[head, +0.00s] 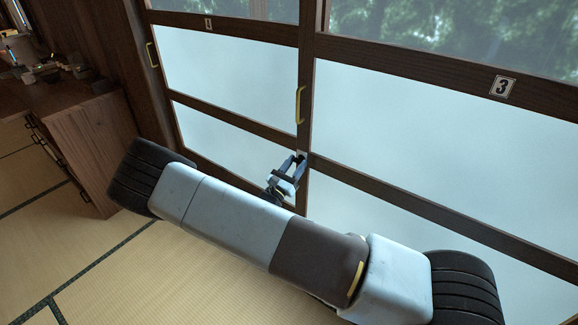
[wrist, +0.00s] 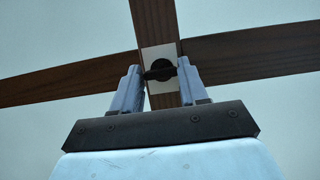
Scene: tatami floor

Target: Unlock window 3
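Window 3 (head: 430,135) is the right-hand frosted pane in a dark wooden frame, with a label "3" (head: 502,87) on its upper rail. Its lock, a dark knob on a white plate (wrist: 149,57), sits where the upright and cross rail meet. In the wrist view the dark knob (wrist: 160,70) lies between the two fingertips of my gripper (wrist: 158,78). In the head view my gripper (head: 297,163) is at the upright by the lock, and hides most of it. The fingers are apart, one on each side of the knob; I cannot tell whether they touch it.
A brass handle (head: 300,104) is on the upright above the lock. Another brass handle (head: 152,55) is on the far left window edge. A wooden cabinet (head: 75,140) with items on top stands at left. The tatami floor (head: 60,245) is clear at lower left.

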